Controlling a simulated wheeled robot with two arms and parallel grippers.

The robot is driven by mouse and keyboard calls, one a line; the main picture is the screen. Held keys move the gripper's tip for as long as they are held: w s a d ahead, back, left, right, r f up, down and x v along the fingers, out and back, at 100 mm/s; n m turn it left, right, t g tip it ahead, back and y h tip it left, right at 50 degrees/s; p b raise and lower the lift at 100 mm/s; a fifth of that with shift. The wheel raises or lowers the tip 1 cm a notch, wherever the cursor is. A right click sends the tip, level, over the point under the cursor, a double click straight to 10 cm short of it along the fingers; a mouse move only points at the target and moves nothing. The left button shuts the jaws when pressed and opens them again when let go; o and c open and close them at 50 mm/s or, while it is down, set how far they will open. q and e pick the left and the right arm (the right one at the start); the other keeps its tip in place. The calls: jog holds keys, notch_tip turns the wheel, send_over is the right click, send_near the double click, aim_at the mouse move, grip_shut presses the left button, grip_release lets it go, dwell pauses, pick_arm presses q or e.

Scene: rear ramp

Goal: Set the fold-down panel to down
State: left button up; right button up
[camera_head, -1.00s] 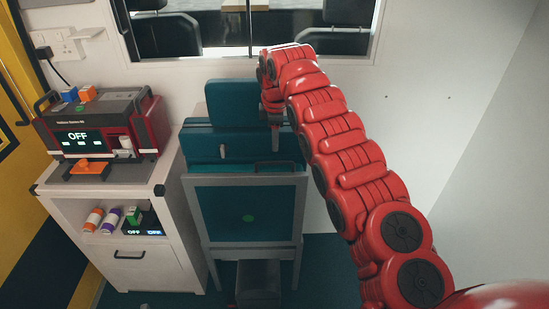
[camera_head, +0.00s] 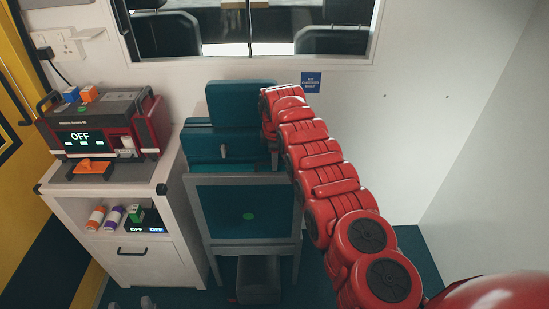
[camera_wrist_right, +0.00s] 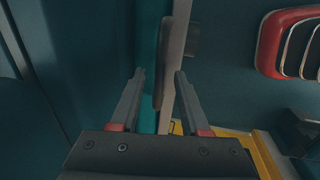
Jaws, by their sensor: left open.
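The fold-down panel, a teal board in a grey frame with a green dot (camera_head: 248,216), hangs steeply at the front of the teal seat unit. My right arm reaches over its right side. The right gripper is mostly hidden behind my wrist in the head view. In the right wrist view its two fingers (camera_wrist_right: 160,75) are apart, with a grey-beige bar (camera_wrist_right: 168,95), likely the panel's edge, between them. I cannot tell whether they touch it. The tips of my left gripper (camera_head: 132,304) show at the bottom left edge, open and away from the panel.
A white cabinet (camera_head: 150,240) with small bottles on its shelf stands close to the panel's left. A red and black device (camera_head: 100,130) reading OFF sits on top. A dark box (camera_head: 258,280) lies under the panel. The wall at right (camera_head: 420,130) is bare.

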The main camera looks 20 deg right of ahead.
grip_shut()
dwell(1.2)
